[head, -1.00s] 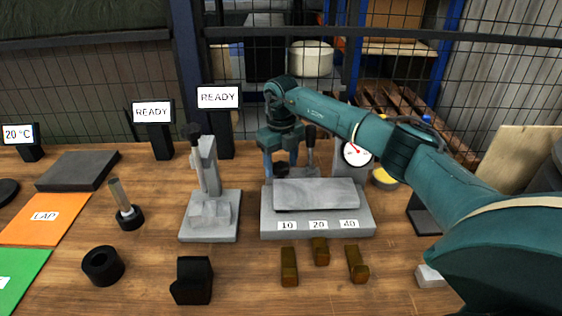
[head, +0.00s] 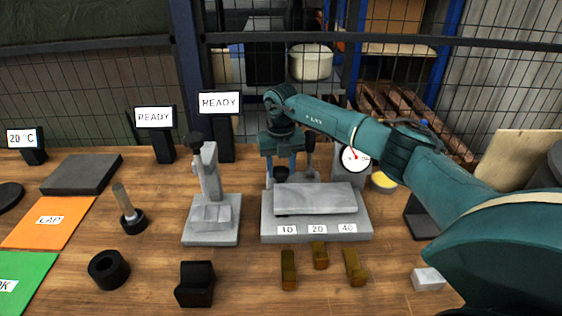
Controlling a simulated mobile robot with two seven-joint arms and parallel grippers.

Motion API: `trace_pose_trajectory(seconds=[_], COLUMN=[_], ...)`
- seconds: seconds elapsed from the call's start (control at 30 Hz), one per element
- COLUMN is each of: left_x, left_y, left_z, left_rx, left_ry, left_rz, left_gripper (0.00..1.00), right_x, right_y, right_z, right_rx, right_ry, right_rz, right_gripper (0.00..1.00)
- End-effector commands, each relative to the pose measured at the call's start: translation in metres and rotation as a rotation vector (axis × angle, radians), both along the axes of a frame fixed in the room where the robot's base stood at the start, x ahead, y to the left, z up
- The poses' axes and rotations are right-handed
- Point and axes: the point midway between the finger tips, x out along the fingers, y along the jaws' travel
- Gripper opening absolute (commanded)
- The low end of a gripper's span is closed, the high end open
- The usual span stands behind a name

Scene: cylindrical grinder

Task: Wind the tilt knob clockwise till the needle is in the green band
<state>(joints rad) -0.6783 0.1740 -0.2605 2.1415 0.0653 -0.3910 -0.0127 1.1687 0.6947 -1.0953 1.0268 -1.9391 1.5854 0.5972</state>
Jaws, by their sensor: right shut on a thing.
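My right gripper (head: 281,168) reaches in from the right and points down behind the left part of the grey tilting table fixture (head: 266,226). It is shut on a dark round knob (head: 281,174), partly hidden by its fingers and the fixture's plate. The white dial (head: 350,162) stands behind the fixture on the right, its top partly covered by my right arm. A thin red needle (head: 355,154) shows on it; I cannot make out the green band. My left gripper is not in view.
Labels 10, 20 and 40 mark the fixture's front, with several brass blocks (head: 320,256) before it. A grey stand (head: 211,238) is to the left, beside a black block (head: 195,284) and a black ring (head: 108,270). Two READY screens (head: 220,103) stand behind.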

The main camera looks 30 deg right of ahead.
Motion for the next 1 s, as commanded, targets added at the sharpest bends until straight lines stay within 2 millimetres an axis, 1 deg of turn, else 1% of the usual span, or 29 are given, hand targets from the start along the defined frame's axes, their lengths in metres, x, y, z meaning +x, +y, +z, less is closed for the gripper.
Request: trace_pose_trajectory(seconds=[0.1,0.37,0.4,0.6,0.63,0.87,1.0], left_x=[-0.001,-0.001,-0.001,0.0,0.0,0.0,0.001], left_y=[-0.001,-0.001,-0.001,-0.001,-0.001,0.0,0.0], left_z=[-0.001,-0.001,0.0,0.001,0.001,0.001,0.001], left_rx=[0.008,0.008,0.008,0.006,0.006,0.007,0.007], left_ry=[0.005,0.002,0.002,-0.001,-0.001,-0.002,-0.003], left_rz=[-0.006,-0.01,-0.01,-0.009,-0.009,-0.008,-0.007], left_gripper=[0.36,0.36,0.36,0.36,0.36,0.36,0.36], right_x=[0.0,0.0,0.0,0.0,0.0,0.0,0.001], right_y=[0.0,0.0,0.0,0.0,0.0,0.0,0.0], right_z=[0.001,0.001,0.001,0.0,0.0,0.001,0.01], right_rx=[0.0,0.001,0.001,0.0,0.0,0.0,0.001], right_ry=[0.0,-0.001,-0.001,-0.001,-0.001,-0.001,-0.003], right_rz=[-0.04,-0.041,-0.04,-0.039,-0.039,-0.038,-0.038], right_gripper=[0.18,0.18,0.44,0.61,0.63,0.63,0.63])
